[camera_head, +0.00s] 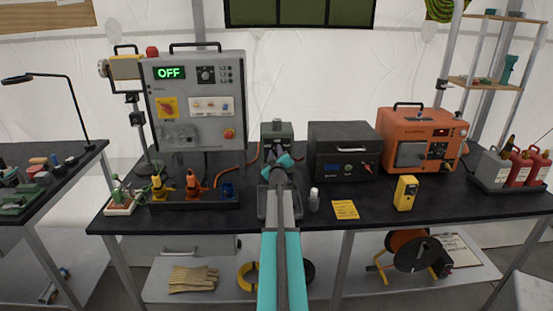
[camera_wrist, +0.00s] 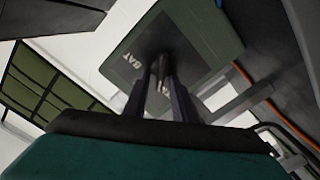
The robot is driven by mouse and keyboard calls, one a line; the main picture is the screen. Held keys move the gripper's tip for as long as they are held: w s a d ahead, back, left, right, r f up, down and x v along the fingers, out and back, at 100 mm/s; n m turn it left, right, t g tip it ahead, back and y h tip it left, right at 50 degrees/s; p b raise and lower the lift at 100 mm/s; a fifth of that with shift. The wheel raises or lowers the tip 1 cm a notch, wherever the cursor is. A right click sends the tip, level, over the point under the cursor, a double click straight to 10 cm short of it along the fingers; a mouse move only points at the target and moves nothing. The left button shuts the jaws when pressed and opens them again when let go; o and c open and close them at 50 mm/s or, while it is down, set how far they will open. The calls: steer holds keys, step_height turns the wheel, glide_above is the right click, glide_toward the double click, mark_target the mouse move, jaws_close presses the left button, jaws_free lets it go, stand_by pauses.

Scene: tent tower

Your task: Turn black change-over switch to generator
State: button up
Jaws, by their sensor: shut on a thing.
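A dark green box (camera_head: 277,130) stands at the back middle of the black table. My gripper (camera_head: 275,150) reaches to its front face and covers much of it. In the wrist view the green box (camera_wrist: 205,30) fills the upper middle, with white lettering that looks like "BAT". The two dark fingers of my gripper (camera_wrist: 163,85) are close together against its dark front part. They are shut on what seems to be the black change-over switch, mostly hidden between and behind the fingers. I cannot tell which position it points to.
A grey panel (camera_head: 195,122) reading "OFF" stands left, a dark grey box (camera_head: 342,152) and an orange unit (camera_head: 420,142) right. A small bottle (camera_head: 313,200), a yellow card (camera_head: 344,209) and a yellow meter (camera_head: 405,193) lie or stand in front of them.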

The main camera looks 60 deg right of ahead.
steer(key=shift+w+f+n+b, duration=0.1)
steer(key=shift+f+n+b, duration=0.1)
steer(key=shift+n+b, duration=1.55)
steer(key=shift+n+p, duration=0.5)
steer(key=shift+n, duration=0.05)
steer(key=o, duration=0.7)
steer(key=shift+c, duration=0.2)
steer(key=shift+a, duration=0.25)
steer(key=v, duration=1.3)
steer(key=shift+a, duration=0.2)
